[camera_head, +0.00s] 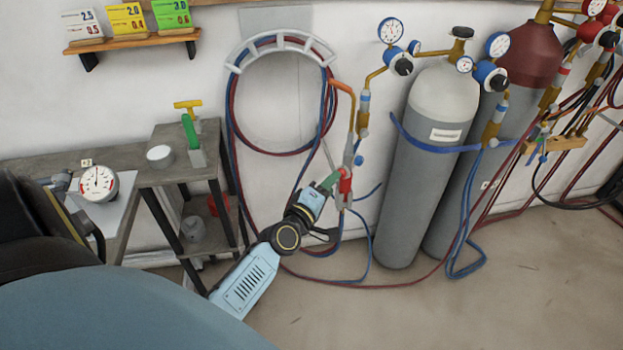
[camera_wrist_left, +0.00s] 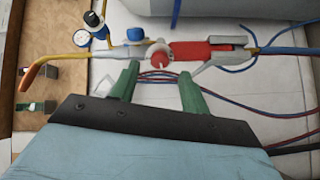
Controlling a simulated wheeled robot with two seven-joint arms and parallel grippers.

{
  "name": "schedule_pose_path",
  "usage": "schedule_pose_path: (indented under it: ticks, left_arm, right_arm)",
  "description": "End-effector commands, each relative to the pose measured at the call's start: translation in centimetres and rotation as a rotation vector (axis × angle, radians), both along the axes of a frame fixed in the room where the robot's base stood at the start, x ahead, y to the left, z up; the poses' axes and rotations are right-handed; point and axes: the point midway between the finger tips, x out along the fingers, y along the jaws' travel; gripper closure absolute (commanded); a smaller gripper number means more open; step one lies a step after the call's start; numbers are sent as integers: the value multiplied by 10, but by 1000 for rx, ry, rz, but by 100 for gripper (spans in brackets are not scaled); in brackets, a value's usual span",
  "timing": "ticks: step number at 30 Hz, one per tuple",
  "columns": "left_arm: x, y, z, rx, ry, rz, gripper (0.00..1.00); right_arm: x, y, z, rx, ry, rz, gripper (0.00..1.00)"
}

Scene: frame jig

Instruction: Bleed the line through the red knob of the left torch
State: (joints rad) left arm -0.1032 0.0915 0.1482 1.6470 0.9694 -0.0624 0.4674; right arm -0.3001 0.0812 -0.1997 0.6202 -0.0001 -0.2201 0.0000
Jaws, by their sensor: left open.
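The left torch hangs upright against the wall in the head view, with a copper tip (camera_head: 344,88) at the top and a red handle (camera_head: 345,187). In the left wrist view the torch lies across the picture, its red handle (camera_wrist_left: 208,50) to the right. The red knob (camera_wrist_left: 158,58) faces the wrist camera, and a blue knob (camera_wrist_left: 134,34) sits on the torch's far side. My left gripper (camera_wrist_left: 158,76) is open, its green fingers on either side of the red knob. It also shows at the torch in the head view (camera_head: 332,182). Contact with the knob is unclear. My right gripper is out of view.
Grey gas cylinders (camera_head: 407,170) stand right of the torch. Red and blue hoses hang from a white wall rack (camera_head: 280,40) and run behind my arm. A bench (camera_head: 50,170) with a dial gauge (camera_head: 98,184) stands left. Open floor lies in front.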

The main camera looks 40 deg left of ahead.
Motion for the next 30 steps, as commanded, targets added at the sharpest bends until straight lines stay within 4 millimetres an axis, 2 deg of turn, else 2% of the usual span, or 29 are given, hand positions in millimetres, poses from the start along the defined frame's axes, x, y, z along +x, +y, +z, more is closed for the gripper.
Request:
schedule_pose_path:
  ticks: [1, 6, 13, 19, 30]
  left_arm:
    - [-13, -1, 0, 0, 3, 0, 54]
    - [-49, -5, 2, 1, 3, 0, 54]
    - [-83, -8, 4, 0, 2, 0, 54]
    - [-94, -9, 5, 0, -1, 0, 54]
    - [-94, -9, 5, 0, -1, 0, 54]
  right_arm:
    - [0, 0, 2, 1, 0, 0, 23]
    - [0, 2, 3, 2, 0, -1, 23]
    - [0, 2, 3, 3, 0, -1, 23]
    - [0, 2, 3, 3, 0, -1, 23]
    - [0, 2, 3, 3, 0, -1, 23]
